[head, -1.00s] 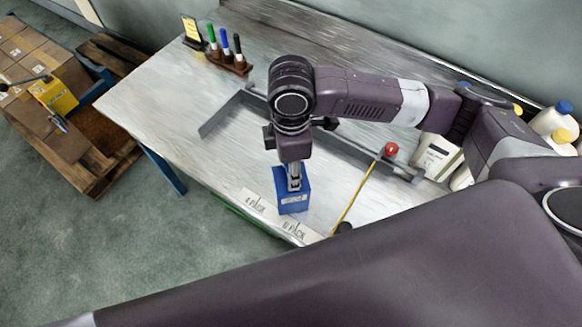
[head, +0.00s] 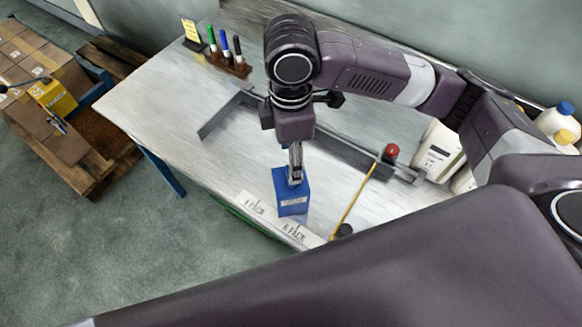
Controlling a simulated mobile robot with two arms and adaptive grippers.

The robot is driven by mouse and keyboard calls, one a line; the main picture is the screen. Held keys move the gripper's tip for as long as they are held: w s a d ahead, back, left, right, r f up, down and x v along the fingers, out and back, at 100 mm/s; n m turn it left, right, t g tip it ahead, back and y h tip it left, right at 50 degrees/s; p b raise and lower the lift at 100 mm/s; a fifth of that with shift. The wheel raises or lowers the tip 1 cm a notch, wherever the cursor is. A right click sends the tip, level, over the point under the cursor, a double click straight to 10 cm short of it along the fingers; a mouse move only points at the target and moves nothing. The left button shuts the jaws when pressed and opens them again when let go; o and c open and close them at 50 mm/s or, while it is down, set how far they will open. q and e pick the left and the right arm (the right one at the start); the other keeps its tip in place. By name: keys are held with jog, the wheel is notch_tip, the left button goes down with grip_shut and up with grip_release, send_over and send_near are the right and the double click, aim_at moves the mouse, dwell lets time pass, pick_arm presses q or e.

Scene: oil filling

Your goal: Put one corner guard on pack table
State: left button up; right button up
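The pack table (head: 160,95) is a pale, brushed surface filling the middle of the head view. A blue box (head: 291,204) with a white label stands near its front edge. My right gripper (head: 296,177), on the arm from the right, points down over the box, with its tips at the box's top. A narrow silvery piece shows at the tips; I cannot tell whether it is finger or a held corner guard. No corner guard can be made out for certain. The box's inside is hidden. My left gripper is out of view.
A dark angled fence (head: 222,116) with a red knob (head: 391,151) runs across the table behind the box. A marker holder (head: 229,65) stands at the back left, white jugs (head: 437,148) at the right. A yellow strip (head: 354,200) lies right of the box. The table's left part is clear.

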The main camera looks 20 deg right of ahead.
notch_tip(320, 180, up, 6)
jog(key=shift+f, duration=0.1)
